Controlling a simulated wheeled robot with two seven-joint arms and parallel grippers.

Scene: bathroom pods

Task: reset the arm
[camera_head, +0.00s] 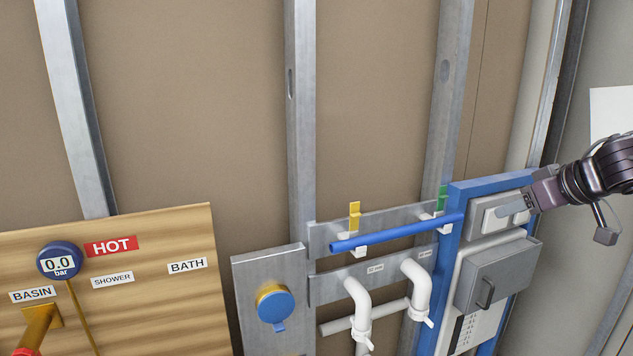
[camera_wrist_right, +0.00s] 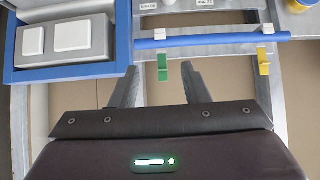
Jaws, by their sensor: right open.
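My right gripper (camera_head: 503,210) comes in from the right edge, its fingers in front of the upper part of the blue-framed panel (camera_head: 447,215). In the right wrist view its two fingers (camera_wrist_right: 160,85) stand apart with nothing between them, so it is open and empty. The blue pipe (camera_head: 385,236) lies across white clips, left of the gripper. A green tab (camera_head: 442,197) and a yellow tab (camera_head: 354,215) stand above the rail. My left gripper is not in view.
A grey box with a handle (camera_head: 497,275) sits on the blue-framed panel below the gripper. White bent pipes (camera_head: 418,287) stand left of it. A wooden board (camera_head: 160,240) with a gauge (camera_head: 60,260) is at the left. The upper wall between the metal studs (camera_head: 300,110) is bare.

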